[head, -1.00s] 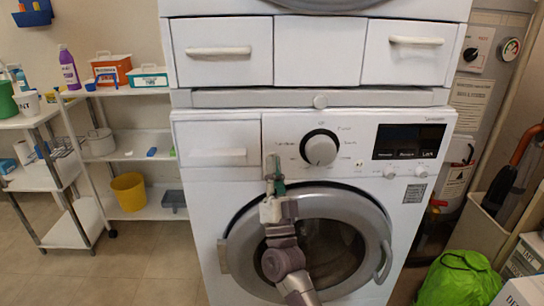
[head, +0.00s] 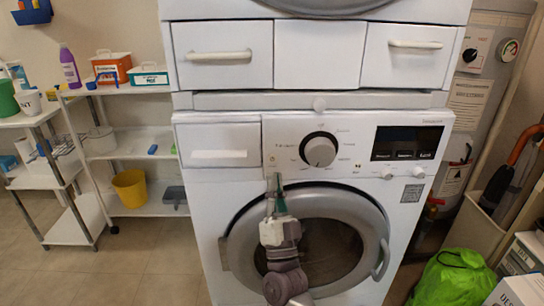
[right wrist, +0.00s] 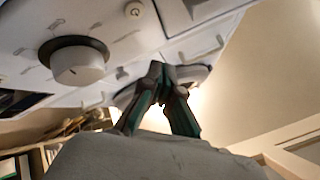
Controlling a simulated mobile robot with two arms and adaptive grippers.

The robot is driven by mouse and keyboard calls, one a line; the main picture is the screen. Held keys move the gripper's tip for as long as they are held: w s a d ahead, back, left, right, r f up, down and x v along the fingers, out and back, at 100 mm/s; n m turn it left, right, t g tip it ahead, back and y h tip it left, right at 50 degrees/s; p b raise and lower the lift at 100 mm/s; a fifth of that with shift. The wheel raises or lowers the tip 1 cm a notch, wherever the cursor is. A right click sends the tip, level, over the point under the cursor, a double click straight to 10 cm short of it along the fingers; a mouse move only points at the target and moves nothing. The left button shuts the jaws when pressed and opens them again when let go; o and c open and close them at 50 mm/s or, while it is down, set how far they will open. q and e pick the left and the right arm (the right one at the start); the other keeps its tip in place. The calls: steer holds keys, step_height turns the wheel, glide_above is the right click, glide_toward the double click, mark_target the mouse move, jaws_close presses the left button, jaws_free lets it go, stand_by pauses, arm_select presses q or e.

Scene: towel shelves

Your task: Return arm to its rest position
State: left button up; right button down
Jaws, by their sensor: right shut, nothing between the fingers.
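My right gripper (head: 275,183) is in front of the lower washing machine (head: 205,215), just below its control panel, with its fingers pointing up. The gripper is shut and empty. In the right wrist view the fingertips (right wrist: 162,72) meet, and the panel with its round knob (right wrist: 78,62) is above them. In the head view the arm rises from the bottom edge and covers part of the round door (head: 352,200). My left gripper is not in view.
White shelves (head: 140,140) with a yellow bucket (head: 130,188) stand at the left. A grey bin (head: 470,225) and a green bag (head: 452,280) are at the right. The floor (head: 150,270) at the left front is clear.

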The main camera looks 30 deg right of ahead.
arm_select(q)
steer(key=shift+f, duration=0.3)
